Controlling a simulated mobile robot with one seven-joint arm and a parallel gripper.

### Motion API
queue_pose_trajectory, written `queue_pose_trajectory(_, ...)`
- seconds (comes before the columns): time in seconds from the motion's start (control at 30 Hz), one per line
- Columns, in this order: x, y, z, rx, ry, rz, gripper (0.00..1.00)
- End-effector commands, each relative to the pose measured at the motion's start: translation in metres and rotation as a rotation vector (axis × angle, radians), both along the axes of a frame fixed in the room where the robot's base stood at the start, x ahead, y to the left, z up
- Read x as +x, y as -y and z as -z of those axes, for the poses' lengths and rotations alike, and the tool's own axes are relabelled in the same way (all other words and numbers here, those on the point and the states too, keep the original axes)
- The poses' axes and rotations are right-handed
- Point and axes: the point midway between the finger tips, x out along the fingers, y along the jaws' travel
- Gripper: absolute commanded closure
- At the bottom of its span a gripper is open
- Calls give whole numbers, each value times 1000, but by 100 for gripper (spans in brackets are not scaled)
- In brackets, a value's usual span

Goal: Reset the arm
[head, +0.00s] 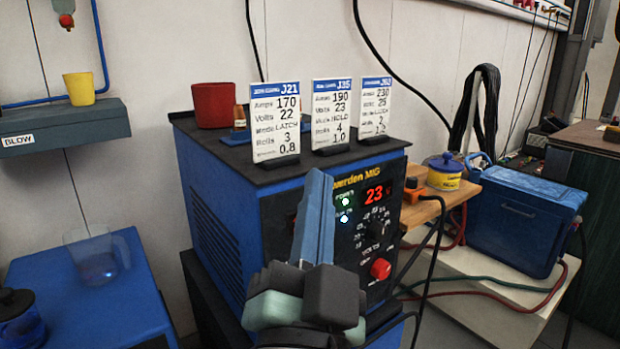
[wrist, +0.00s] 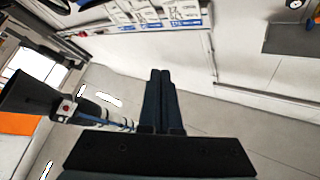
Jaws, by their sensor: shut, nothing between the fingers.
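My gripper (head: 318,178) rises from the bottom middle of the head view, its long blue fingers pressed together and pointing up and away. It stands in front of the blue welding machine (head: 222,215) and hides part of its front panel. I cannot tell how far the fingertips are from the panel. In the wrist view my gripper (wrist: 160,75) shows two dark fingers side by side with no visible gap and nothing between them.
Three setting cards (head: 275,122) and a red pot (head: 213,105) stand on the machine. The panel has a lit display (head: 375,193) and a red knob (head: 381,269). A clear jug (head: 97,255) stands on a blue cabinet at left. A blue cooler (head: 520,220) is at right.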

Motion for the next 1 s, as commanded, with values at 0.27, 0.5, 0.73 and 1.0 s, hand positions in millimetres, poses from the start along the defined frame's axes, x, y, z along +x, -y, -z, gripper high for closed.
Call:
queue_pose_trajectory(0.27, -55, -5, -152, -400, 245, 193, 100)
queue_pose_trajectory(0.5, -76, -7, -236, -523, 308, 275, 100)
queue_pose_trajectory(0.73, -75, -7, -303, -522, 306, 274, 100)
queue_pose_trajectory(1.0, -75, -7, -385, -522, 305, 274, 100)
